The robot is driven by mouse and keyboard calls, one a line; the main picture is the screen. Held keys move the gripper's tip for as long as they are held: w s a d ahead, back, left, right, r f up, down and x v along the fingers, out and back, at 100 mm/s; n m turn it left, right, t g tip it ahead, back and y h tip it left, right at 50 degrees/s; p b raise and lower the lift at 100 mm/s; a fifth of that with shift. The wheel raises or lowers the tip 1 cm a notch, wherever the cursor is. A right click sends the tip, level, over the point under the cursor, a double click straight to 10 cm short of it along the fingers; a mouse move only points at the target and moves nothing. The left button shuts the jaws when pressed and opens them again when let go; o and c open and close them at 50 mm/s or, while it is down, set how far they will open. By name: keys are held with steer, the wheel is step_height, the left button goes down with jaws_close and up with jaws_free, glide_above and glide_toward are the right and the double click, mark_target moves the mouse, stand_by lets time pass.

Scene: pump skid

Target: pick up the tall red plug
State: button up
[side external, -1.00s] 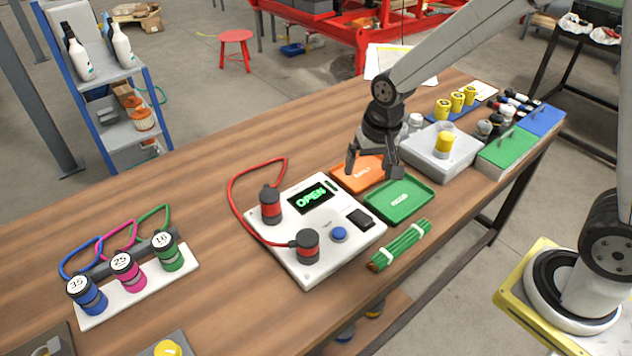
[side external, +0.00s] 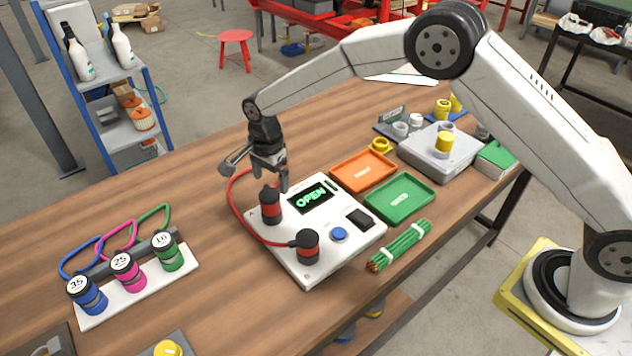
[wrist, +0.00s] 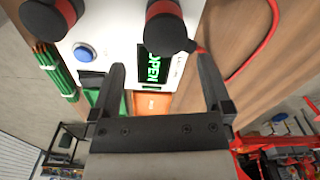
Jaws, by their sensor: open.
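Two red plugs with black caps stand on the white device, joined by a red cable. The rear-left red plug (side external: 270,207) looks slightly taller than the front red plug (side external: 308,247); I cannot tell for sure which is the tall one. My gripper (side external: 257,176) is open and empty, just above and behind the rear-left plug, apart from it as far as I can tell. In the wrist view the gripper (wrist: 162,66) has its fingers spread, with the rear-left plug (wrist: 172,28) ahead of them. The front plug is partly cut off at the top left.
The white device (side external: 320,268) has a screen reading OPEN and a blue button (side external: 339,234). The red cable (side external: 232,203) loops left. An orange tray (side external: 363,172), a green tray (side external: 398,198) and green sticks (side external: 400,246) lie to the right. Bare table lies left of the cable.

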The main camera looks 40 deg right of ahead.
mark_target(269, 193)
steer(key=shift+w+a+f, duration=0.15)
steer(key=shift+a+f, duration=0.05)
steer(key=shift+a, duration=0.1)
steer(key=shift+f, duration=0.1)
steer(key=shift+f, duration=1.2)
steer(key=shift+f, duration=0.1)
steer(key=shift+w+f, duration=0.15)
steer(key=shift+f, duration=2.35)
jaws_close()
